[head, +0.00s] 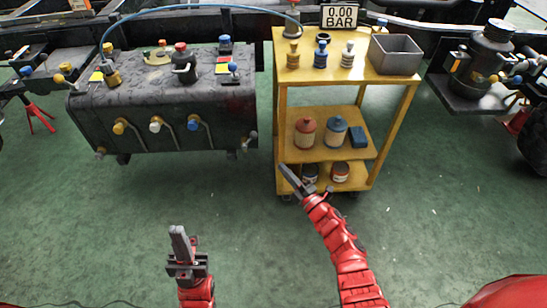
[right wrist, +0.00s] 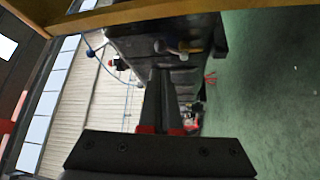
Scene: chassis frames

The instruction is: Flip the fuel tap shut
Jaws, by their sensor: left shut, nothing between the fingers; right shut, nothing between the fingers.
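A dark tank (head: 165,100) hangs on the chassis frame at the left in the head view. More small fittings with coloured caps sit on top. I cannot tell which one is the fuel tap. My left gripper (head: 179,238) is shut and empty, low over the floor in front of the tank. My right gripper (head: 289,177) is shut and empty, by the cart's lower shelf. Its fingers also show in the right wrist view (right wrist: 160,108).
A yellow cart (head: 345,73) stands right of the tank with bottles, a grey bin (head: 395,54) and several containers on its shelves. A blue hose arches over the tank. The green floor in front is clear.

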